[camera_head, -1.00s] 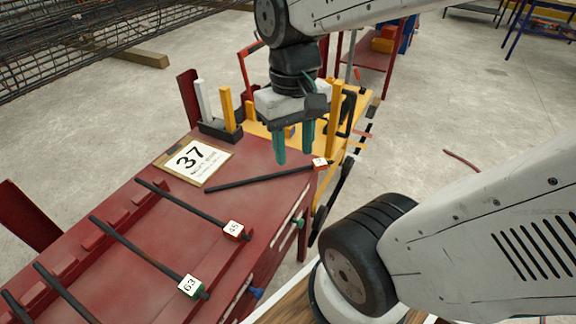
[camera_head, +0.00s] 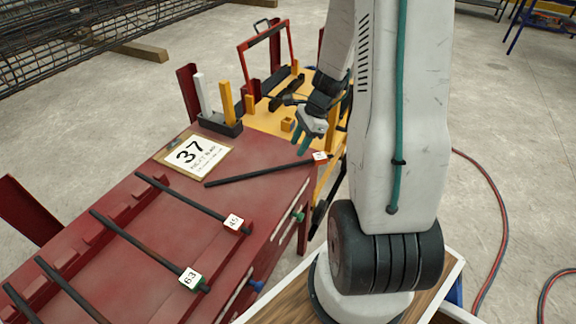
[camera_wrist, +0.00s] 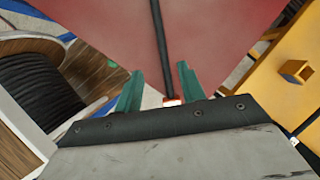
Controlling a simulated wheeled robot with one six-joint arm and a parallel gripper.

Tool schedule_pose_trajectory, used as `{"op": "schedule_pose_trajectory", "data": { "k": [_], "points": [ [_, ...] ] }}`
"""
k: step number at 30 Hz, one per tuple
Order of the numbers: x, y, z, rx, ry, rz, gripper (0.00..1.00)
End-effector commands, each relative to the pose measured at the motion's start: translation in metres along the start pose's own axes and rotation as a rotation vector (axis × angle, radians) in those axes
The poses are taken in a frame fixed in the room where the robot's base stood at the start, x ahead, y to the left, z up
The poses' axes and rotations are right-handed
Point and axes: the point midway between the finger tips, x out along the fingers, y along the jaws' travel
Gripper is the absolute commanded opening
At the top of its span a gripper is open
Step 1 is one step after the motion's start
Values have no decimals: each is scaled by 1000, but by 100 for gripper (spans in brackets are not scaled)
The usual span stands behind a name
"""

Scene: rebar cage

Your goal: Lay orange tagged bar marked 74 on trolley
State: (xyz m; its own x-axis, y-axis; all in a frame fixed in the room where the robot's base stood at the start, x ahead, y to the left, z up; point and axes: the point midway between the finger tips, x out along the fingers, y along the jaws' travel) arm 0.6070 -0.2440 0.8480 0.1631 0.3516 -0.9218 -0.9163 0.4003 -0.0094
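A dark bar (camera_head: 255,173) lies on the red table with an orange-edged white tag (camera_head: 320,156) at its right end. I cannot read the tag's number. My gripper (camera_head: 303,146) is tilted close to that tagged end, with its teal fingers apart. In the wrist view the same bar (camera_wrist: 159,40) runs away between my open fingertips (camera_wrist: 160,88), and its tag (camera_wrist: 171,102) shows between the fingers near the palm. The fingers are not closed on it. The yellow trolley (camera_head: 262,122) stands beyond the table; its yellow top (camera_wrist: 265,95) is at the right in the wrist view.
The red table (camera_head: 130,205) holds several other bars, including ones tagged 45 (camera_head: 233,222) and 63 (camera_head: 190,279). Upright posts (camera_head: 226,103) and a red frame (camera_head: 266,50) stand near the trolley. A hose (camera_head: 497,200) lies on the floor at right.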

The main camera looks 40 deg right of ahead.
Motion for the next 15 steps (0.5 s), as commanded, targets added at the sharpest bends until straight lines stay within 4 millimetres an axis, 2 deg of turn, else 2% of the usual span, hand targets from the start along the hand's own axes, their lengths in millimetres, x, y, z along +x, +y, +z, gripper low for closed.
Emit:
{"op": "schedule_pose_trajectory", "data": {
  "k": [11,15],
  "points": [
    [37,-2,-2,32,6,0,40],
    [59,-4,-5,31,5,1,40]
  ]
}}
